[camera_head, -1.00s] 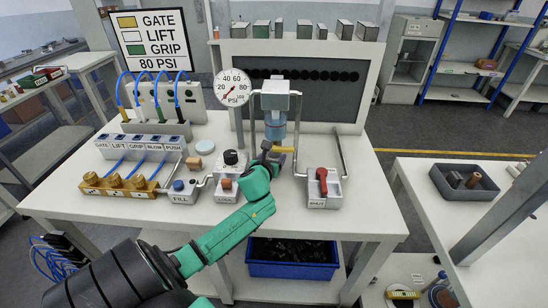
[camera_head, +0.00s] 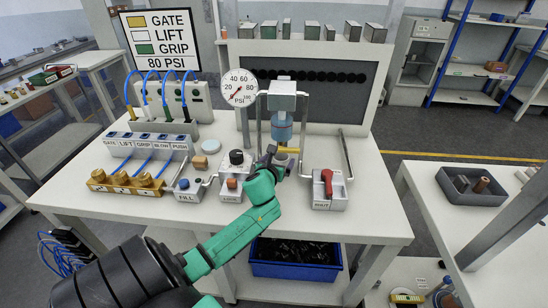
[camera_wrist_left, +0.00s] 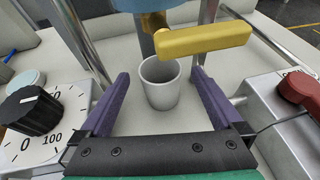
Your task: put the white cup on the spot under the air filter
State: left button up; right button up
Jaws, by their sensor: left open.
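The white cup (camera_wrist_left: 161,84) stands upright on the tabletop in the left wrist view, between my left gripper's fingers. The left gripper (camera_head: 279,161) is open, with a purple finger on each side of the cup and a gap on both sides. The air filter, with its blue bowl (camera_head: 282,127), hangs above the work area. Its lower end (camera_wrist_left: 165,15) shows above and behind the cup, beside a yellow lever (camera_wrist_left: 203,39). In the head view my gripper hides the cup. The spot cannot be made out. My right gripper is not in view.
A regulator box with a black knob (camera_head: 236,158) stands left of the gripper. A box with a red lever (camera_head: 328,181) stands to the right. Metal tubes rise on both sides of the filter. A gauge (camera_head: 240,88) hangs left of it.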

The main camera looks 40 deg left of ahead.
pick_arm(q)
jog(key=v, duration=1)
jog(key=shift+s, duration=0.25)
jog(key=shift+d, duration=0.1)
